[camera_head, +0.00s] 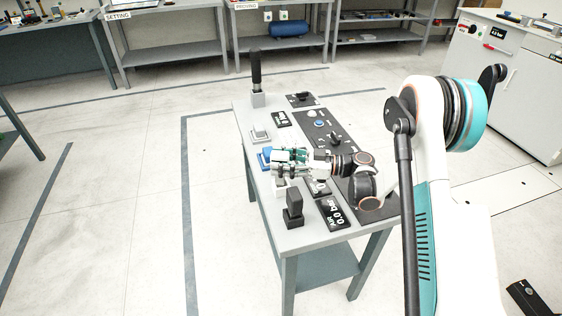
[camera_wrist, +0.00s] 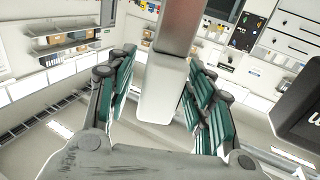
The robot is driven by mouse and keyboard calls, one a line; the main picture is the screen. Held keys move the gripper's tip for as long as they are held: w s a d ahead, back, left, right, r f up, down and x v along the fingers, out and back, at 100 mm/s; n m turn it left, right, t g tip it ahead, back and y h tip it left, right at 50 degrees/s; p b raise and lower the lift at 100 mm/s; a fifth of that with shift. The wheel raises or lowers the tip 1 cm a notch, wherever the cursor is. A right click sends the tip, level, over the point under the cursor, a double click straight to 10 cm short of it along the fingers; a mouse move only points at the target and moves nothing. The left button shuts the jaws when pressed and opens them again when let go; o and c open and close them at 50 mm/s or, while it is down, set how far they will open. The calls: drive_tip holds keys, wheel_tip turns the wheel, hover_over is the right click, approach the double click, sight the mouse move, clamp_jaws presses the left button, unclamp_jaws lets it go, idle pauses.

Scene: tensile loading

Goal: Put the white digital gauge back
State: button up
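My gripper (camera_head: 291,158) reaches level over the narrow table, its green-padded fingers pointing left. In the wrist view the fingers (camera_wrist: 164,92) are spread apart. A pale upright thing (camera_wrist: 162,94) with a grey stem above it stands between them. It may be the white digital gauge, but no display shows. I cannot tell whether the pads touch it. In the head view a small white thing (camera_head: 281,190) shows just below the fingers, partly hidden. A blue holder (camera_head: 265,158) lies just left of the fingers.
Shelves (camera_head: 168,47) stand behind. Floor left of the table is clear.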

drive_tip(key=shift+r, duration=0.25)
drive_tip(key=s+d+p, duration=0.1)
drive_tip(key=d+p, duration=0.3)
drive_tip(key=d, duration=0.8)
drive_tip(key=s+a+r+m+t+h, duration=0.1)
drive_tip(key=s+r+m+h, duration=0.3)
drive_tip(key=r, duration=0.3)
drive_tip(key=s+a+r+m+t+h, duration=0.1)
drive_tip(key=s+a+r+m+h, duration=0.15)
drive_tip(key=r+m+h, duration=0.35)
drive_tip(key=s+d+r+m+t+h, duration=0.1)
drive_tip(key=s+d+r+m+h, duration=0.1)
drive_tip(key=s, duration=0.9)
drive_tip(key=s+d+r+m+t+h, duration=0.2)
drive_tip(key=s+d+m+h, duration=0.2)
drive_tip(key=s+d, duration=0.5)
drive_tip(key=s+h, duration=0.2)
drive_tip(key=s, duration=0.1)
drive_tip(key=shift+s+r+m, duration=0.2)
drive_tip(key=shift+s+m, duration=0.1)
drive_tip(key=shift+m, duration=0.1)
drive_tip(key=shift+o, duration=0.4)
